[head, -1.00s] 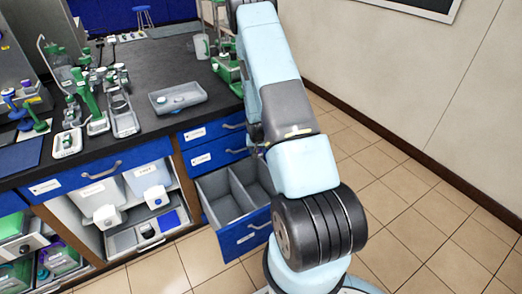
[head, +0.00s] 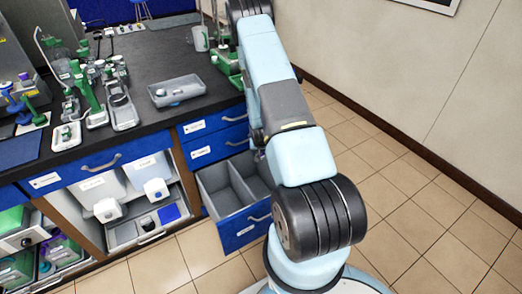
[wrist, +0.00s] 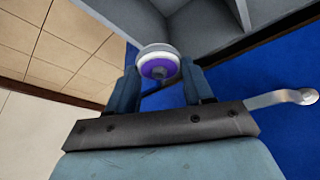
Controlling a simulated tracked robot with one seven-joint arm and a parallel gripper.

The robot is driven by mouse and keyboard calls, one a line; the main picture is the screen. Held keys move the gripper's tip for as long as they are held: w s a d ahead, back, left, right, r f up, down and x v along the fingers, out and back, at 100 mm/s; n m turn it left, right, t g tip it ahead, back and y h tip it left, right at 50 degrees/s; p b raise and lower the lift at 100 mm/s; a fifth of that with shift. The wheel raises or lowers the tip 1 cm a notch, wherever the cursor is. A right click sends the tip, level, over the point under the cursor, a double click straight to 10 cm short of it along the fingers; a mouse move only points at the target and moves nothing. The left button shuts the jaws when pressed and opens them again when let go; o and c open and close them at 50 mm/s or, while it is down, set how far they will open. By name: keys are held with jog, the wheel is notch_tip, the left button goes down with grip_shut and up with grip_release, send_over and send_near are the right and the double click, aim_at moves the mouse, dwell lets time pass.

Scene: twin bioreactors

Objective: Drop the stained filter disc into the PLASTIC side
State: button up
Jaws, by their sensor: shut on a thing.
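The stained filter disc (wrist: 158,62), white-rimmed with a purple patch, shows at the centre of the wrist view. My gripper (wrist: 160,72) is shut on it, with a blue finger on each side. Beyond the disc is the grey inside of the open drawer (wrist: 208,32). I cannot tell which compartment the disc is over, or whether it is inside the rim. In the head view the open blue-fronted drawer (head: 243,228) has grey compartments split by a divider. My arm hides the gripper and disc there. No side label is readable.
Shut blue drawers (head: 216,146) are above the open one. A grey tray (head: 177,90) and green-and-grey lab gear (head: 92,95) stand on the dark bench. Shelf bins (head: 150,185) are to the left. The tiled floor (head: 430,225) is clear at the right.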

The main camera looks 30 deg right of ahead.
jog(key=o, duration=1.1)
jog(key=shift+r, duration=0.15)
jog(key=v, duration=1.3)
jog(key=shift+s+a+r, duration=0.1)
jog(key=shift+s+r, duration=0.05)
jog(key=shift+s, duration=0.05)
